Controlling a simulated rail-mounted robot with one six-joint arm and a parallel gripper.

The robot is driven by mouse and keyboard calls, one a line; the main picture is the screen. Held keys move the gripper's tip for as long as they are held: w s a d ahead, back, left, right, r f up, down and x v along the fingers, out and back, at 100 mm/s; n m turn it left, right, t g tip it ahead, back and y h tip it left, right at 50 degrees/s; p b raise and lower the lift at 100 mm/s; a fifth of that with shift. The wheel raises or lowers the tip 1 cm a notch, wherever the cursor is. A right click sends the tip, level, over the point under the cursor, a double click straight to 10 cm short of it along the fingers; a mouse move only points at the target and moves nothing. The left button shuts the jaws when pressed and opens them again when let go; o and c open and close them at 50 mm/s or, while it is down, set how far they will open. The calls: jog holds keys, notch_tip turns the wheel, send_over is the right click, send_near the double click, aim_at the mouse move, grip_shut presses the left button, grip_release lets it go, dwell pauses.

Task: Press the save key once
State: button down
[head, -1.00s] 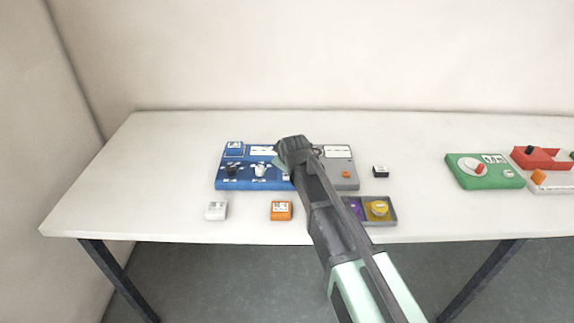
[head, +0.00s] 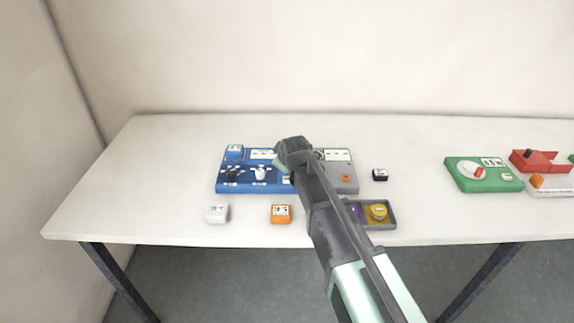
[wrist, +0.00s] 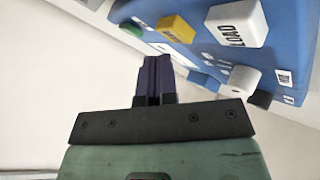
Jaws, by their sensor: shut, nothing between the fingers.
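My gripper (wrist: 155,62) is shut and empty, its dark fingers together in the wrist view. It is over the panels, with the blue control panel (wrist: 276,55) beyond and to the right of the fingertips. The fingertips look apart from it, though the exact gap cannot be told. A white key (wrist: 236,23) on that panel reads LOAD. A yellow key (wrist: 176,29) sits left of it. No key can be read as save. In the head view the blue panel (head: 222,180) is partly hidden by my wrist, which also hides the fingertips.
A grey panel (head: 346,180) adjoins the blue one. A loose white block (head: 217,214), an orange block (head: 281,214), a black block (head: 380,175) and a grey tray (head: 390,222) lie nearby. A green panel (head: 470,184) stands right. The table's left side is clear.

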jog(key=shift+r, duration=0.15)
notch_tip(320, 180, up, 5)
jog(key=p, duration=0.5)
jog(key=shift+r, duration=0.1)
dwell(0.7)
